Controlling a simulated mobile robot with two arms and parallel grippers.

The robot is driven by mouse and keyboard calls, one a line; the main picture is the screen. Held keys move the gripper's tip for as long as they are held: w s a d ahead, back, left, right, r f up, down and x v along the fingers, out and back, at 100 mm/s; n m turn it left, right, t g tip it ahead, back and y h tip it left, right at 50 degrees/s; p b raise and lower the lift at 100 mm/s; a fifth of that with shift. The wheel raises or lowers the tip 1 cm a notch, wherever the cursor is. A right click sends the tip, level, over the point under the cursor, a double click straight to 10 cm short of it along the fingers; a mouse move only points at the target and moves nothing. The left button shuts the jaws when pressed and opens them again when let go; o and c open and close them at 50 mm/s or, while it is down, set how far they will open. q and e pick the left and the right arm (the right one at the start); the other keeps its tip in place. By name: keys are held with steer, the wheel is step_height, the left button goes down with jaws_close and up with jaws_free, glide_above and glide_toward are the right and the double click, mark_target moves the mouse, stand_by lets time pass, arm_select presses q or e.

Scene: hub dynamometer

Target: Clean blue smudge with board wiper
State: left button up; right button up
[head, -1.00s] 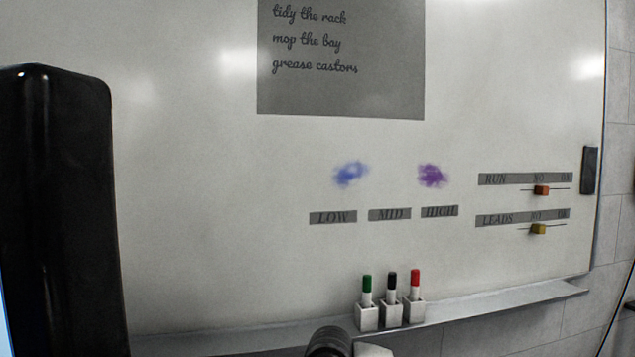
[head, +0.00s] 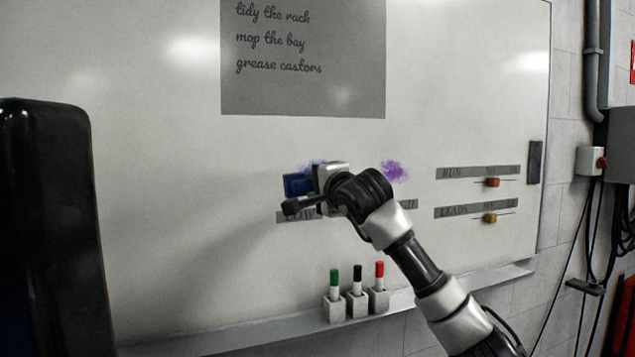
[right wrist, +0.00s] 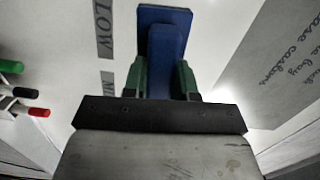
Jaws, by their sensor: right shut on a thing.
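The blue smudge (head: 316,164) is on the whiteboard (head: 160,150), above the LOW label. Only its upper edge shows in the head view; my right gripper and the wiper cover the rest. My right gripper (head: 312,187) is shut on the blue board wiper (head: 297,185). In the right wrist view the wiper (right wrist: 164,50) stands between the two green-sided fingers (right wrist: 161,78), its broad blue pad towards the board. I cannot tell whether the pad touches the board. My left gripper is not in view.
A purple smudge (head: 394,171) is right of my gripper. Green, black and red markers (head: 357,281) stand in holders on the ledge (head: 240,341) below. Two sliders (head: 492,182) are at the right. A grey note panel (head: 303,90) is above.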

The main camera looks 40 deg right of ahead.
steer(key=shift+d+r, duration=0.2)
steer(key=shift+r, duration=0.1)
steer(key=shift+w+p, duration=0.3)
steer(key=shift+w, duration=0.05)
steer(key=w+p, duration=0.2)
steer(key=w, duration=0.1)
steer(key=shift+w+d+r, duration=0.1)
steer(key=shift+w+d, duration=0.15)
steer(key=shift+d, duration=0.15)
steer(key=shift+w+d+f+p, duration=0.1)
steer(key=shift+w+p, duration=0.25)
steer(key=shift+w, duration=0.1)
steer(key=shift+w+d+f+p, duration=0.1)
steer(key=shift+w+p, duration=0.25)
steer(key=shift+w, duration=0.05)
steer(key=shift+w+d+p, duration=0.2)
steer(key=shift+w+p, duration=0.55)
steer(key=shift+w, duration=0.05)
